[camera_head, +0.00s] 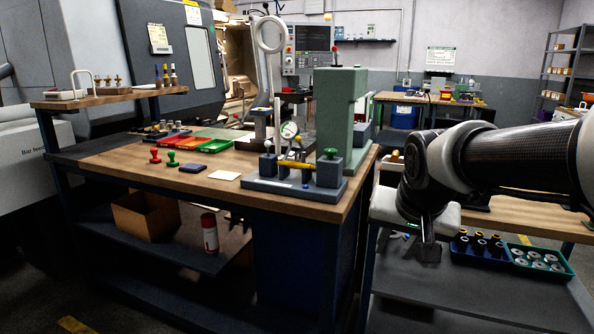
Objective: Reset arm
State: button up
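My arm (515,158) reaches in from the right edge and bends down at its wrist. My gripper (428,250) points downward at the right of the workbench (320,207), in front of a lower cart. Its fingers are small and dark, and I cannot tell whether they are open or shut. I see nothing clearly held in it.
The workbench holds a green stand (335,115), a gauge fixture (295,185), red and green stamps (172,158) and coloured trays (215,145). The cart's shelf (470,282) has a blue tray (478,249) and a green tray (540,262) near my gripper. Floor shows at the lower left.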

jog(key=s+a+f+n, duration=0.1)
jog(key=s+a+n, duration=0.1)
jog(key=s, duration=0.7)
jog(key=s+a+f+n, duration=0.2)
jog(key=s, duration=0.7)
notch_tip(320, 180, up, 28)
jog(key=p, duration=2.8)
jog(key=shift+g+y, duration=0.3)
jog(key=shift+g, duration=0.1)
jog(key=shift+r, duration=0.1)
